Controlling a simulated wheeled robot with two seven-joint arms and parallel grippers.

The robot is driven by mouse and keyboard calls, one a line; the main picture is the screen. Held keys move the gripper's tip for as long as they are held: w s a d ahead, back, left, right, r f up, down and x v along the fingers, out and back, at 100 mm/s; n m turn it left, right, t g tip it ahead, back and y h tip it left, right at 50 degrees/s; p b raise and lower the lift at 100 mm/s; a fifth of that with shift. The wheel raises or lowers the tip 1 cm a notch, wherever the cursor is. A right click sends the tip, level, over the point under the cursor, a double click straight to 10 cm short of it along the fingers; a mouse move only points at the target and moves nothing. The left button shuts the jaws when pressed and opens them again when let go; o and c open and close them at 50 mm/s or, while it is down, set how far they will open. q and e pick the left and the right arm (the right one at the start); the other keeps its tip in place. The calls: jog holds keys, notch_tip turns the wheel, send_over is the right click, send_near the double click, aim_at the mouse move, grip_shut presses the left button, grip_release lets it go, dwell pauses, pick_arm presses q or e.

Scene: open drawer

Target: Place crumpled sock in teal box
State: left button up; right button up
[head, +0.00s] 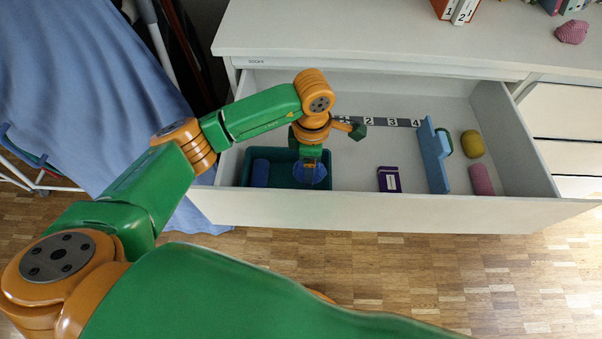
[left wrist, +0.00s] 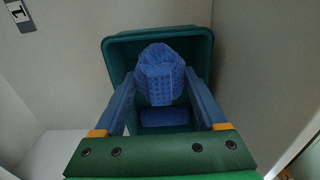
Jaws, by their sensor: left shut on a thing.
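The teal box (head: 228,174) stands in the left front of the open drawer; the left wrist view shows its rim (left wrist: 113,44) around the fingers. A blue patterned crumpled sock (head: 313,176) is at the box's right part. My left gripper (head: 310,165) points down there and is shut on this sock, which bulges between the fingers in the left wrist view (left wrist: 160,78). I cannot tell whether the sock touches the box floor. Another blue item (head: 260,172) lies in the box's left part. My right gripper is out of view.
The drawer also holds a purple box (head: 389,179), an upright blue divider-like piece (head: 435,158), a yellow item (head: 472,144) and a pink roll (head: 481,180). A numbered strip (head: 391,123) runs along the back. The drawer front (head: 350,207) borders the box.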

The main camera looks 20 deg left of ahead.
aim_at(302, 184)
pick_arm(q)
jog(key=f, duration=0.1)
jog(key=a+f, duration=0.1)
jog(key=f, duration=0.2)
jog(key=shift+s+a+f, duration=0.25)
jog(key=shift+a+f, duration=0.05)
jog(key=shift+f, duration=0.4)
jog(key=o, duration=1.3)
jog(key=shift+r, duration=0.35)
notch_tip(302, 184, up, 12)
jog(key=shift+d+f+p, duration=0.1)
jog(key=shift+f+p, duration=0.05)
jog(key=shift+p, duration=0.35)
